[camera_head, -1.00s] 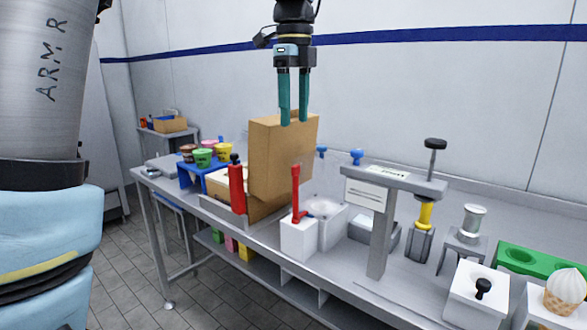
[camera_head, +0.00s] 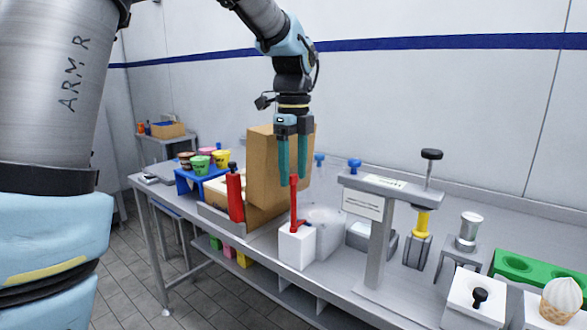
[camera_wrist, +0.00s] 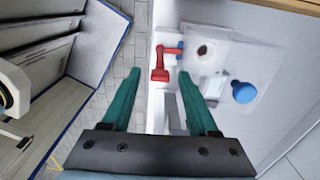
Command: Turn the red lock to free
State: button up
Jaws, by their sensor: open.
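A red lever-like lock (camera_head: 294,212) stands upright on a white block (camera_head: 296,246) at the table's front edge. In the wrist view the red lock (camera_wrist: 160,72) shows from above, with an arm reaching right to a small blue-tipped end. My gripper (camera_head: 292,176) is open and empty, its teal fingers pointing down. Its fingertips are around the height of the lock's top and seem to flank it in the head view. In the wrist view the lock appears between the fingertips (camera_wrist: 159,78); I cannot tell whether they touch.
A tall cardboard box (camera_head: 274,170) stands close behind and left of my gripper. A second red handle (camera_head: 235,196) stands left of the lock. A clear container (camera_head: 325,228) is right beside the white block, and a grey signed stand (camera_head: 378,240) is further right.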

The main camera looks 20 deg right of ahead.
jog(key=shift+c, duration=0.2)
grip_shut()
dwell(0.4)
